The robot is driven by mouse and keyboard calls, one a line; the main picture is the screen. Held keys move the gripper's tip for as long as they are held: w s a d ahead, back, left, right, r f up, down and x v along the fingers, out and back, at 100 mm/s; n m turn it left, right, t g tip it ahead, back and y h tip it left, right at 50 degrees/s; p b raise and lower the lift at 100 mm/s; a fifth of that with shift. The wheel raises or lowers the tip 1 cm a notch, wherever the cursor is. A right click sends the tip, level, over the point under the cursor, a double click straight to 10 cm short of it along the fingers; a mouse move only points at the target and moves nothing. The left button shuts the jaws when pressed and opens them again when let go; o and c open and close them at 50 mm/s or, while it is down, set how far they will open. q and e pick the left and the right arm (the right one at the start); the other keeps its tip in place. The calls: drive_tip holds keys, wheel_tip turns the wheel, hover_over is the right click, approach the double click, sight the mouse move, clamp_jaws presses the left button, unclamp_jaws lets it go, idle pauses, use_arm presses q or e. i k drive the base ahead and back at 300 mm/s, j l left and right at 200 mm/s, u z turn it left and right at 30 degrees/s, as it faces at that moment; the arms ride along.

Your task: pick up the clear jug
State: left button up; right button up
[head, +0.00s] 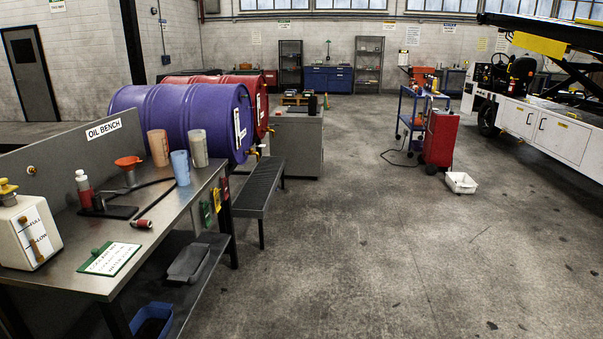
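Three tall cup-shaped vessels stand upright at the far end of the oil bench (85,262). The pale greyish one (199,148) looks most like the clear jug and is the rightmost, close to the bench's right edge. A blue one (180,168) stands just in front of it to the left, and a tan one (158,147) stands further left. No handle can be made out on them at this size. Neither of my grippers is in view.
An orange funnel (129,162), a red-and-white bottle (84,188), a clipboard (109,259) and a white container (28,232) occupy the bench. Purple (180,115) and red drums lie behind it. A dark step bench (259,187) stands beside it. The floor to the right is open.

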sight(197, 138)
drive_tip(key=i+l, duration=0.1)
drive_tip(key=i, duration=2.1)
drive_tip(key=i+u, duration=0.3)
drive_tip(key=i, duration=0.2)
drive_tip(key=i+l+u, duration=0.25)
drive_tip(key=i, duration=0.2)
drive_tip(key=i+l+u, duration=0.1)
drive_tip(key=i+u, duration=0.2)
drive_tip(key=i, duration=0.2)
